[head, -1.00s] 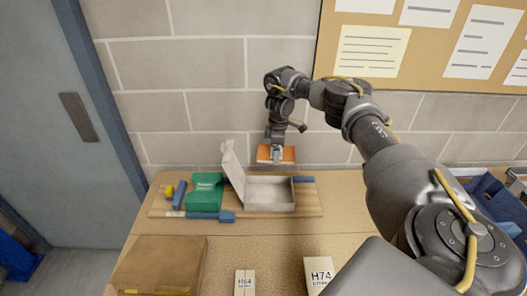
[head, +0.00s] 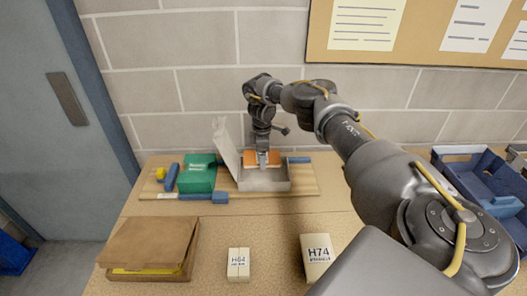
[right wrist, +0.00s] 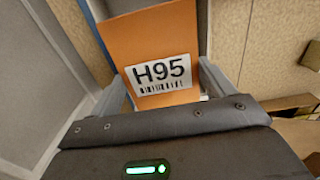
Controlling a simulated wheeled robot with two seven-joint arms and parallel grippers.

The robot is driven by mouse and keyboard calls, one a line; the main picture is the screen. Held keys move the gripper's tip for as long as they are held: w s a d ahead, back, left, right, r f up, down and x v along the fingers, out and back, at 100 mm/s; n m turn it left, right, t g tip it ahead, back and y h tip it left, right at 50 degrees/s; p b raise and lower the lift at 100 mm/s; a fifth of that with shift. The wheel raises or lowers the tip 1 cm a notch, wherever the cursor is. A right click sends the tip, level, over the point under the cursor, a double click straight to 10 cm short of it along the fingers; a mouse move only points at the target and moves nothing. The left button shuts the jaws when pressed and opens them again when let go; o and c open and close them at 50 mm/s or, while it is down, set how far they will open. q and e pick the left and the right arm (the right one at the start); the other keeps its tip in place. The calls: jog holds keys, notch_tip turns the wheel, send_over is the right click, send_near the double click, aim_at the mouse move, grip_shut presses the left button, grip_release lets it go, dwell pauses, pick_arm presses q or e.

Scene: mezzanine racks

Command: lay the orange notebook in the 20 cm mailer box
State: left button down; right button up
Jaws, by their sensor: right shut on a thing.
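The orange notebook (head: 247,158) is held by my right gripper (head: 263,164), which is shut on it. In the right wrist view the notebook (right wrist: 150,45) shows a white H95 label with a barcode, between my right fingers (right wrist: 165,90). The open mailer box (head: 264,186) is pale grey, with its lid raised on its left side. The notebook is over the back part of the box; whether it touches the box floor cannot be told. My left gripper is not in view.
A green box (head: 198,174), blue blocks (head: 172,177) and a yellow piece (head: 160,173) share the wooden board (head: 308,178). A brown box (head: 150,245), an H64 box (head: 238,264) and an H74 box (head: 317,255) stand in front. A blue crate (head: 480,180) is at right.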

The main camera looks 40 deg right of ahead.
jog(key=f+b, duration=0.1)
jog(key=f, duration=0.1)
jog(key=f+b, duration=0.2)
jog(key=f, duration=0.1)
jog(key=shift+s+d+f, duration=0.1)
jog(key=shift+s+f, duration=0.1)
jog(key=shift+f, duration=0.15)
jog(key=shift+d+f+b, duration=0.1)
jog(key=shift+f+b, duration=0.5)
jog(key=shift+f, duration=0.05)
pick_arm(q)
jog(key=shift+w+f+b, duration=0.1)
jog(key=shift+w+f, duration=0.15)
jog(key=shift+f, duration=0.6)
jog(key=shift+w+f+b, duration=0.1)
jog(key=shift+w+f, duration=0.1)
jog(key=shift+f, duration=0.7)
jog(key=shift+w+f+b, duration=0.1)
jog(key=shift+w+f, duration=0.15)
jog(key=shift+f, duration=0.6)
pick_arm(e)
jog(key=shift+f, duration=0.45)
jog(key=o, duration=1)
jog(key=shift+s, duration=0.1)
